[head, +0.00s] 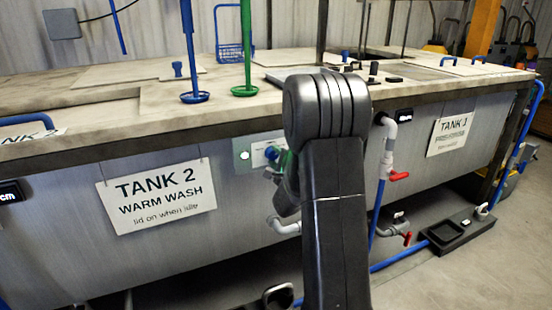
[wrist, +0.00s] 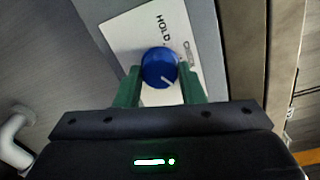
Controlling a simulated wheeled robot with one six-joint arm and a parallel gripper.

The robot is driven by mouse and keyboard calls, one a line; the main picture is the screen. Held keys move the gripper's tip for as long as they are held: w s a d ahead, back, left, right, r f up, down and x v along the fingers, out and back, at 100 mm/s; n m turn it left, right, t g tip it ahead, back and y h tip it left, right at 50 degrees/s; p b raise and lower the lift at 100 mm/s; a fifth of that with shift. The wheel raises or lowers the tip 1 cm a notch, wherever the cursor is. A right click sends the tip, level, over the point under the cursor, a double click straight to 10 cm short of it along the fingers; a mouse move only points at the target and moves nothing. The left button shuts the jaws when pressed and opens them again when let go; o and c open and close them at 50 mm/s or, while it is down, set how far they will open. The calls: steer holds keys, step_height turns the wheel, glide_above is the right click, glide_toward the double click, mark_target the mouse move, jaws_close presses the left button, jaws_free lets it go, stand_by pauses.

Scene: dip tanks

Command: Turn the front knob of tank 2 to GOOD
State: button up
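The front knob (wrist: 159,66) of tank 2 is round and blue, with a white pointer line towards the lower right in the wrist view. It sits on a white label plate (wrist: 130,32) reading HOLD; a second word right of the knob is too small to read surely. My gripper (wrist: 160,72) has its green fingers on either side of the knob, very close to its edges; whether they press on it I cannot tell. In the head view the knob (head: 272,153) shows left of my arm, and my gripper (head: 281,160) is partly hidden behind it.
The tank 2 sign (head: 156,196) hangs left of the knob. A pipe with a red-handled valve (head: 398,176) is to the right. Blue and green-handled tools (head: 245,90) stand on the tank top.

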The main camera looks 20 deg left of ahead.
steer(key=o, duration=0.4)
steer(key=v, duration=1.3)
steer(key=shift+s+d, duration=0.3)
steer(key=shift+w+a+f, duration=0.1)
steer(key=shift+f, duration=0.05)
steer(key=x, duration=1.3)
steer(key=shift+w+a, duration=0.25)
steer(key=shift+s+d, duration=0.1)
